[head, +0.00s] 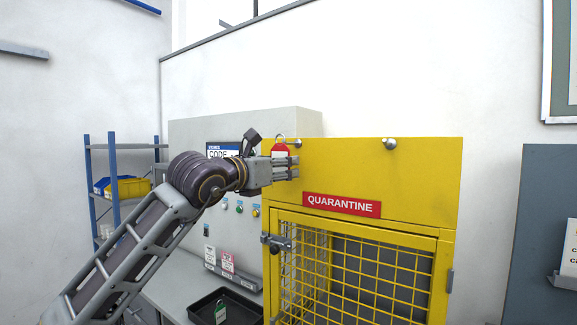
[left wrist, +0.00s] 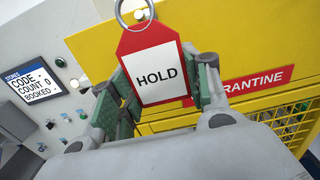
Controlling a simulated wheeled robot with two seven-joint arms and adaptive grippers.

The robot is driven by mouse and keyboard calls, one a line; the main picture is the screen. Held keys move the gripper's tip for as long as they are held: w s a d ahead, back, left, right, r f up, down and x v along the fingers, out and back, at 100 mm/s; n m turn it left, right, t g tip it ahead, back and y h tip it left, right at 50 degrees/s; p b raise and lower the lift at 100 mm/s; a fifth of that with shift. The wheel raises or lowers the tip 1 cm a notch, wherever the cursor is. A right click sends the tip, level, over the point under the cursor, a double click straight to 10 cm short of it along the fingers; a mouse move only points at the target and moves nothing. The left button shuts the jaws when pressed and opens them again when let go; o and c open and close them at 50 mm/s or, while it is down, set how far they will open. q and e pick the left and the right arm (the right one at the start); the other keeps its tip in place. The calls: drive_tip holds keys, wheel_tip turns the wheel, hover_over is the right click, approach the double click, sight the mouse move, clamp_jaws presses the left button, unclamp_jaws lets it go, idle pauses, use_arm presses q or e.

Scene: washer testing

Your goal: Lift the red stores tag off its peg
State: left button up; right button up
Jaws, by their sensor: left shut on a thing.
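A red tag (head: 280,147) with a metal ring at its top is at the upper left of the yellow quarantine cage's front. In the left wrist view the tag (left wrist: 157,72) has a white face reading HOLD. My left gripper (head: 287,168) is shut on the tag, with green-padded fingers at its two sides. A peg (head: 296,144) sticks out just right of the ring in the head view. I cannot tell whether the ring is still around the peg. My right gripper is in neither view.
A second, bare peg (head: 389,144) is farther right on the yellow cage (head: 430,185). A grey cabinet with a screen (head: 222,150) and buttons stands behind my left arm. A black tray (head: 245,306) holding a green tag (head: 220,312) lies on the bench below.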

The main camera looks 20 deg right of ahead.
use_arm(q)
drive_tip(key=shift+b+v, duration=0.65)
drive_tip(key=shift+v, duration=0.3)
drive_tip(key=shift+b+v, duration=0.75)
drive_tip(key=shift+v, duration=0.45)
